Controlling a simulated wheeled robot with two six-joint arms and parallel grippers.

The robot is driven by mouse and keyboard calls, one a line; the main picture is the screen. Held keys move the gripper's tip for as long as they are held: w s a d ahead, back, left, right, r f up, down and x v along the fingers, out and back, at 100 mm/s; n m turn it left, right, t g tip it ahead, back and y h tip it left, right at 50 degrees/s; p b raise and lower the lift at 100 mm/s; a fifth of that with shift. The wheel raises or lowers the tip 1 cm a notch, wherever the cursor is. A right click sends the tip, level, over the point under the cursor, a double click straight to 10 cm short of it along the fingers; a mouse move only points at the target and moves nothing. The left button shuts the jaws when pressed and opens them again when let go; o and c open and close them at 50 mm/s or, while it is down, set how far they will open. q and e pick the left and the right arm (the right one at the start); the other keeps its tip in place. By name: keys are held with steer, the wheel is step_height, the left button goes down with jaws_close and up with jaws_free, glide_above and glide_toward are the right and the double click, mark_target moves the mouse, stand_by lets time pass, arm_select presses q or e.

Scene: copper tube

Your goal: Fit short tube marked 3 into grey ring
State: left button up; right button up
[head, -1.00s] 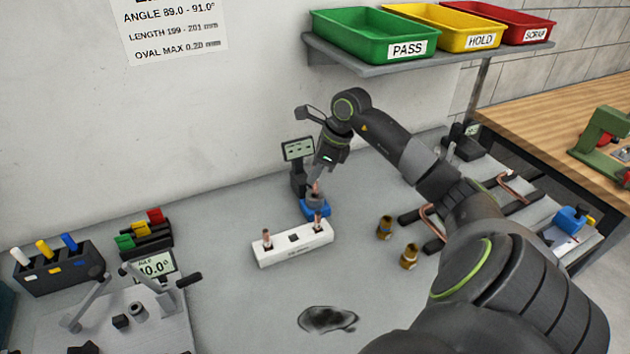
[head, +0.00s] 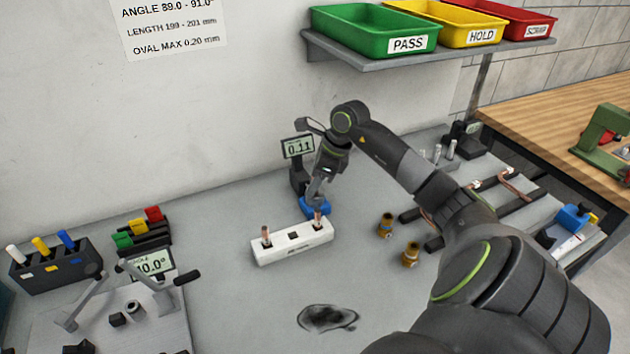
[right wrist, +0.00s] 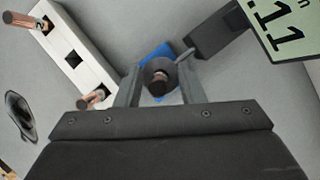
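The grey ring (right wrist: 147,66) sits on a blue gauge base (head: 315,206). A short copper tube (right wrist: 158,86) stands in the ring, its upper end showing in the right wrist view; its number is not readable. My right gripper (right wrist: 160,90) is over the ring, with its fingers on either side of the tube and gaps between them and it. In the head view this gripper (head: 317,194) hides most of the ring. The gauge display (head: 298,147) reads 0.11. My left gripper is not in view.
A white block (head: 291,245) in front of the gauge holds two copper tubes, one marked 2 (right wrist: 22,20), with an empty dark square between them. Brass fittings (head: 386,224) stand to the right. A dark stain (head: 328,318) lies in front, and the left bench middle is clear.

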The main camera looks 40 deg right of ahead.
steer(key=shift+r, duration=0.15)
steer(key=b+v, duration=0.1)
steer(key=v, duration=0.3)
steer(key=shift+s+d+r, duration=0.1)
steer(key=shift+d+r, duration=0.05)
steer(key=shift+r, duration=0.1)
steer(key=s+d+b, duration=0.1)
steer(key=s+d, duration=0.6)
steer(key=s, duration=0.2)
steer(key=shift+s+d+r, duration=0.15)
steer(key=shift+s+r, duration=0.1)
steer(key=shift+f, duration=0.1)
stand_by(0.8)
